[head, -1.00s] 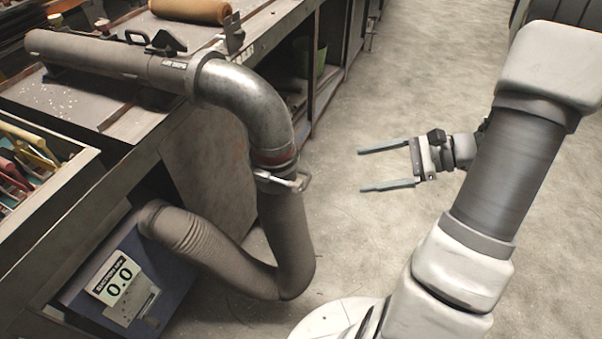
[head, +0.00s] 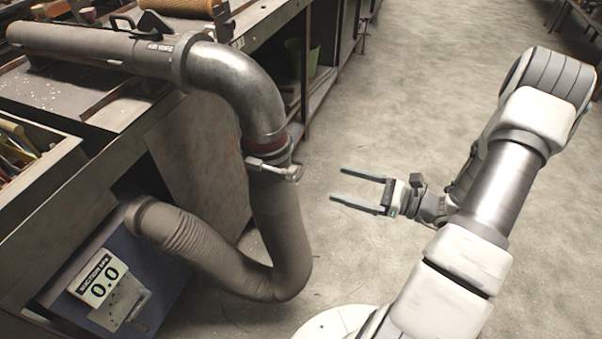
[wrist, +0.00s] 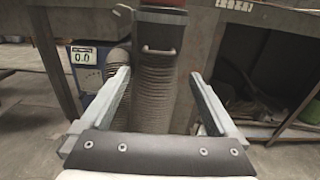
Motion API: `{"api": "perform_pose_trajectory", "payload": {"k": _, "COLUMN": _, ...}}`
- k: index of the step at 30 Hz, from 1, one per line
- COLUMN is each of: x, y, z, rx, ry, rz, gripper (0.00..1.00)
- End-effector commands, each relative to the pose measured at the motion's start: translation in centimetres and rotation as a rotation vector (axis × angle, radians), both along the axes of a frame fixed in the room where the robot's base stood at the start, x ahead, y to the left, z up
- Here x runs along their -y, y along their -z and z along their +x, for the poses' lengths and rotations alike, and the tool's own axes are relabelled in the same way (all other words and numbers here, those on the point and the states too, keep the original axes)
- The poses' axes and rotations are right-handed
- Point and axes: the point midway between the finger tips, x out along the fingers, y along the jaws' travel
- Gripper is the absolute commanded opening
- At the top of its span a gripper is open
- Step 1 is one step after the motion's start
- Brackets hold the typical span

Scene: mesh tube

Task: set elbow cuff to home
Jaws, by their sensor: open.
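The elbow cuff (head: 267,160) is a collar with a pale handle (head: 275,170), at the lower end of the metal elbow pipe (head: 232,85), where the grey mesh hose (head: 278,225) begins. A red band (head: 266,145) shows just above it. In the wrist view the cuff (wrist: 160,32) and its handle (wrist: 159,51) are ahead, above the gap between my fingers. My gripper (head: 345,184) is open and empty, to the right of the cuff and apart from it, fingers pointing left. In the wrist view my gripper (wrist: 162,88) has both fingers spread.
A blue box with a 0.0 display (head: 101,281) stands at lower left under the bench (head: 75,90). The hose bends down and back toward it. A green bin (head: 300,57) sits on a shelf behind.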

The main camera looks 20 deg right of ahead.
Motion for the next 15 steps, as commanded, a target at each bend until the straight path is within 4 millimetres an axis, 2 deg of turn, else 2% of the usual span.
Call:
{"api": "perform_pose_trajectory", "payload": {"k": 9, "x": -5.7, "y": 0.2, "z": 4.1, "rx": 0.002, "ry": -0.004, "rz": -0.001, "gripper": 0.95}}
{"api": "perform_pose_trajectory", "payload": {"k": 15, "x": -8.2, "y": 0.1, "z": 5.9, "rx": 0.002, "ry": -0.003, "rz": -0.002, "gripper": 0.95}}
